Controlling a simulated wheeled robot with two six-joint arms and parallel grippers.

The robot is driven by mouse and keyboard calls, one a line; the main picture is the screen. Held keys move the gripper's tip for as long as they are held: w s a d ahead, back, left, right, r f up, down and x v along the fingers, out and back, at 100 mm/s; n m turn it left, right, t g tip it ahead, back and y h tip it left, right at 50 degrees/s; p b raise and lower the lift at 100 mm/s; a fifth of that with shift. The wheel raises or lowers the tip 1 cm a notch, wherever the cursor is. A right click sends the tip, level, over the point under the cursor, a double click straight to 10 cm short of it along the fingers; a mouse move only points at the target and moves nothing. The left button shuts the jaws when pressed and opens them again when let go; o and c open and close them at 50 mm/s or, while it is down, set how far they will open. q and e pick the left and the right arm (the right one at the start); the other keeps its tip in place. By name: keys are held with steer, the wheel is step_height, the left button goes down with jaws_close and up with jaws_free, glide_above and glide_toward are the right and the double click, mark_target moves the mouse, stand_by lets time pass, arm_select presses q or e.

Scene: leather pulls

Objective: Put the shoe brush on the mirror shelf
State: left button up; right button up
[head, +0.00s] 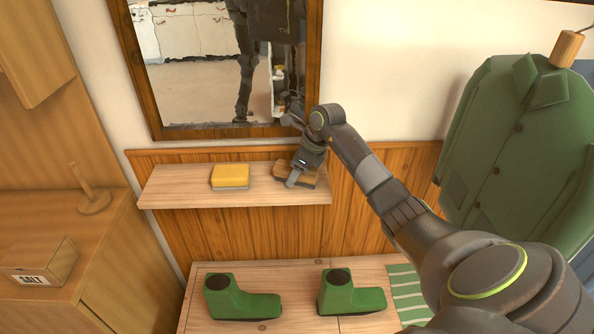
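The mirror shelf (165,190) is a pale wooden board under the framed mirror. The shoe brush (310,178), a brown wooden block, is at the shelf's right end, partly covered by my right gripper (291,180). The brush looks level with the shelf top; I cannot tell whether it rests on it. My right gripper points down over the brush, with one finger showing in front of it. The other finger is hidden, so whether it grips the brush is unclear. My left gripper is not in view.
A yellow block (230,176) sits mid-shelf, left of the brush. The mirror (200,100) is just above. Green boots (240,299) stand on a bench below. A green jacket (525,150) hangs at right. A SALT box (40,262) is at left.

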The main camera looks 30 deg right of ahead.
steer(key=shift+o, duration=0.7)
steer(key=shift+r, duration=0.2)
steer(key=shift+d+r, duration=0.15)
steer(key=shift+r, duration=0.2)
steer(key=b+v, duration=0.2)
steer(key=v, duration=0.8)
steer(key=shift+f+b, duration=0.1)
steer(key=shift+b, duration=0.2)
steer(key=shift+v, duration=0.75)
